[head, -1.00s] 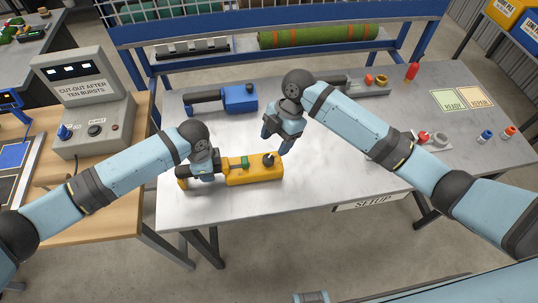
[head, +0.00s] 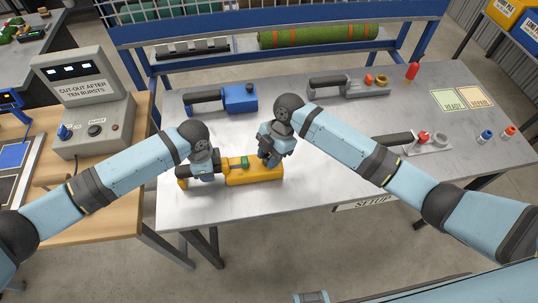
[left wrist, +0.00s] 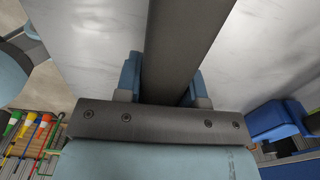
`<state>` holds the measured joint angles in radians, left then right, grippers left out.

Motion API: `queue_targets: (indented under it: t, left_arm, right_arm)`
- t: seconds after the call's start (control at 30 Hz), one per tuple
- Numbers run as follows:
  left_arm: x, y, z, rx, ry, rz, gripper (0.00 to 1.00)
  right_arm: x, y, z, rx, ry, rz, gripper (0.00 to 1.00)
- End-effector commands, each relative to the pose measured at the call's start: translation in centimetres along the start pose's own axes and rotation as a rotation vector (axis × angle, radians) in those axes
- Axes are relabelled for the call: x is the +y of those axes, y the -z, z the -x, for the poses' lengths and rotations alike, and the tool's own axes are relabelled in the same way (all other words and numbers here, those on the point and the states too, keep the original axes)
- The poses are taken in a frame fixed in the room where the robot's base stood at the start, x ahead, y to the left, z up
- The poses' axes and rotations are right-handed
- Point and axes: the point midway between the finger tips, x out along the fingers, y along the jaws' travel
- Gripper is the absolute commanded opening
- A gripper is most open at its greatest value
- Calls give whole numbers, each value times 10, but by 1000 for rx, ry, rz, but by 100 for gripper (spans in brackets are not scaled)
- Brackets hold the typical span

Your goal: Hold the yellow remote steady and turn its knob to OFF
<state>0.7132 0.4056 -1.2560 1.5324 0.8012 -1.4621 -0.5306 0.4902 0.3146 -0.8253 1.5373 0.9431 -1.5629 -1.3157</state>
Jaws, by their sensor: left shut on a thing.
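The yellow remote (head: 250,176) lies on the metal table, with a green part (head: 244,161) on its top. My left gripper (head: 205,175) is shut on the remote's dark handle, left of the yellow body. In the left wrist view the dark handle (left wrist: 190,35) runs between the two blue fingers. My right gripper (head: 268,160) points down over the right end of the yellow body, where the knob is. It hides the knob, so its setting cannot be read. Whether the right fingers are open or touch the knob cannot be told.
A blue remote (head: 238,98) lies behind, and grey remotes (head: 360,88) lie at the back and right. Green and orange pads (head: 448,100) and small knobs (head: 486,136) are at the right. A grey console (head: 92,125) stands on the wooden table. The metal table's front middle is clear.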

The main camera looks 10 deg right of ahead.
Motion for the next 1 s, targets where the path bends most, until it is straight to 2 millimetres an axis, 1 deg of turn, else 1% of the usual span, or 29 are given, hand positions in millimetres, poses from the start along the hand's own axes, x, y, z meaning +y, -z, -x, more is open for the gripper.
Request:
queue_targets:
  t: [0.03,0.27,0.47,1.0]
  left_arm:
    - [3,-1,-4,-4,-6,0,0]
    - [3,-1,-4,-4,-6,1,0]
    - [3,-1,-4,-4,-7,1,0]
    - [3,-2,-5,-5,-7,2,0]
  right_arm:
    - [0,0,0,0,0,0,11]
    - [0,0,0,-1,-11,-26,11]
    - [0,0,0,0,-49,-114,11]
    - [-2,0,0,0,-218,-522,11]
